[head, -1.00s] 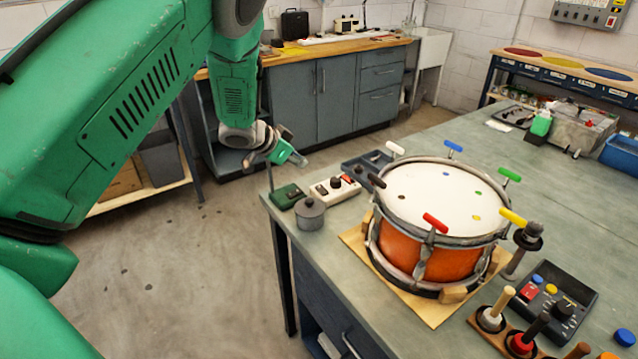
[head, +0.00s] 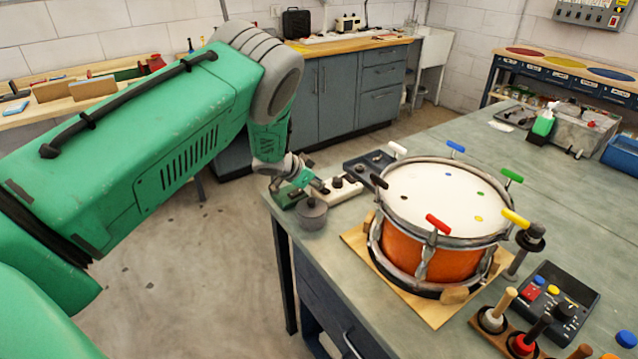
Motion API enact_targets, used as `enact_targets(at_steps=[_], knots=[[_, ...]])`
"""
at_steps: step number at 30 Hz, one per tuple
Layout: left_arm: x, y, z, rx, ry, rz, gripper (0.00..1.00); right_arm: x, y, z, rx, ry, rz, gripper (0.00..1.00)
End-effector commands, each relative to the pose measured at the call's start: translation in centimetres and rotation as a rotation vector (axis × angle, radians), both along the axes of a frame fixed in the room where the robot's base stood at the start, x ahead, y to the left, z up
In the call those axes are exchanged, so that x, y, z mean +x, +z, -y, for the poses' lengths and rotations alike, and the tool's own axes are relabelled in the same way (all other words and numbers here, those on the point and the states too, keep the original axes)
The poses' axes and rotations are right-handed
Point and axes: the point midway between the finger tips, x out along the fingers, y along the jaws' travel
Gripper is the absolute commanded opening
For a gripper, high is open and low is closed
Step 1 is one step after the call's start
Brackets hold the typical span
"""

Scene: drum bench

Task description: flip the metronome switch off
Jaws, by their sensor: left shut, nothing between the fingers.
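My left gripper (head: 321,187) reaches in from the left at the near left corner of the bench, shut and empty. Its fingertips are over the left end of a white box (head: 348,189) with dark knobs; I cannot tell whether they touch it. A small green box (head: 284,197) lies just below the gripper, partly hidden by it. No metronome is plainly marked, and I cannot tell which of these boxes it is. The red switch on the white box is hidden behind the gripper now. My right gripper is not in view.
A grey knobbed cylinder (head: 313,214) stands close below the gripper. A dark tray (head: 368,166) lies behind the white box. The orange drum (head: 430,262) with coloured key handles is to the right. A dark control box (head: 572,311) and a wooden tool rack (head: 490,335) are at lower right.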

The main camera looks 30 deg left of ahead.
Motion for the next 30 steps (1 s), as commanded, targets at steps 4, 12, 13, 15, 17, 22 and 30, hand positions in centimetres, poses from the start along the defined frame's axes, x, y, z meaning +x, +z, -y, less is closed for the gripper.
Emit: enact_targets(at_steps=[4, 12, 13, 15, 17, 22, 30], knots=[[-0.1, 0.1, 0.2, 0.000, 0.000, -0.001, 0.00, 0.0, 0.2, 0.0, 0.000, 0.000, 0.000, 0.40], [-0.5, 0.6, 1.3, -0.001, 0.000, -0.001, 0.00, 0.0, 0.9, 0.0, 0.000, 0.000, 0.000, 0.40], [-0.5, 0.6, 1.4, -0.001, 0.000, -0.001, 0.00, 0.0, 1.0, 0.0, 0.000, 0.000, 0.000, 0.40], [-0.6, 0.6, 1.5, -0.001, -0.001, 0.000, 0.00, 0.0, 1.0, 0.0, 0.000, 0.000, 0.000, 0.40], [-0.6, 0.6, 1.5, 0.000, 0.000, 0.000, 0.00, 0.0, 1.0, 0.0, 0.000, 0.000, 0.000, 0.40], [-0.6, 0.5, 1.4, -0.001, -0.001, 0.000, 0.00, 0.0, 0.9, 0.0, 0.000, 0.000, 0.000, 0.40], [-2.1, 2.2, 0.9, -0.001, 0.002, 0.000, 0.00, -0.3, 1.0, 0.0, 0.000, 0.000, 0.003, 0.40]])
